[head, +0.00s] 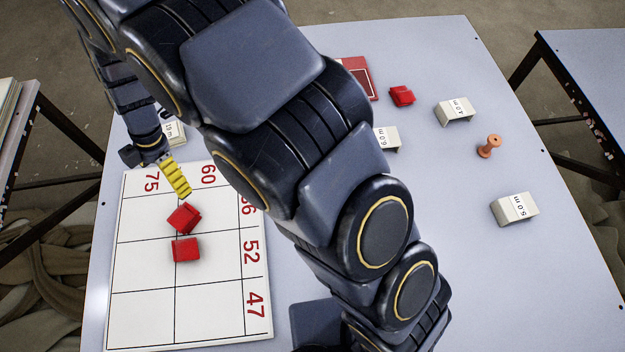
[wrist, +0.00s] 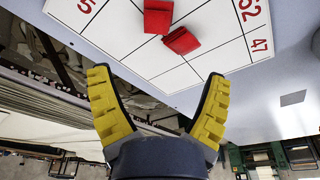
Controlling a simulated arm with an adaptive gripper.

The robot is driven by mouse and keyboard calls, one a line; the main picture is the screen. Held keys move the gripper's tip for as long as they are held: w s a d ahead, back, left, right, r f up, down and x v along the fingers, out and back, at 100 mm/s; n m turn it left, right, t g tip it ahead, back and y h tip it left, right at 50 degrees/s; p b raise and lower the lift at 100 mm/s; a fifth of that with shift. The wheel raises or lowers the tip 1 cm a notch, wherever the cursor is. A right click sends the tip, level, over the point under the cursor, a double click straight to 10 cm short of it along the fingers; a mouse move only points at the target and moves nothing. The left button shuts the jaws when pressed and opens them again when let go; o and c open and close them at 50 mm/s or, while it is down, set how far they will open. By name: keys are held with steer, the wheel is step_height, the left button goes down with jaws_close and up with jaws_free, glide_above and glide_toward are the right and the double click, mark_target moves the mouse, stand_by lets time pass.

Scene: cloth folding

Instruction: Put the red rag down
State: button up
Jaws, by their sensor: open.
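Two folded red rags lie close together on a white numbered board. The upper rag (head: 184,218) sits tilted near a grid line, and the lower rag (head: 186,249) is just below it; I cannot tell whether they touch. Both also show beyond my fingers in the wrist view, one at the top (wrist: 157,17) and one lower right (wrist: 181,41). A third red rag (head: 402,96) lies on the table at the upper right. My gripper (head: 177,180) has yellow fingers and is just above the upper rag in the head view. In the wrist view it (wrist: 158,85) is wide open and empty.
The white board (head: 145,275) bears red numbers such as 75, 60, 52 and 47. White labelled blocks (head: 455,111) (head: 515,208), an orange spool-like piece (head: 489,146) and a flat red item (head: 357,75) are on the grey table (head: 540,290). My arm hides the middle.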

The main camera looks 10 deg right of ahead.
steer(key=d+r+m, duration=0.8)
steer(key=d, duration=0.3)
steer(key=s+d+r+m+h, duration=0.1)
steer(key=s+d+r+m, duration=0.2)
steer(key=s+d+m, duration=0.5)
steer(key=s+d+r+m+h, duration=0.1)
steer(key=s+d+r+m, duration=0.2)
steer(key=s+d+m, duration=0.6)
steer(key=d+m, duration=0.2)
steer(key=shift+s+d+r, duration=0.15)
steer(key=shift+s+d, duration=0.05)
steer(key=shift+d, duration=0.1)
steer(key=o, duration=0.4)
steer(key=shift+c, duration=0.2)
steer(key=w+d+r+t, duration=0.1)
steer(key=w+d+r, duration=0.15)
steer(key=w, duration=0.55)
steer(key=w+d+r, duration=0.2)
steer(key=w+r, duration=0.1)
steer(key=w, duration=0.6)
steer(key=w+d, duration=0.9)
steer(key=w, duration=0.2)
step_height(320, 180, down, 10)
steer(key=shift+w+a+t, duration=0.15)
steer(key=shift+w+t, duration=0.05)
steer(key=shift+t, duration=0.2)
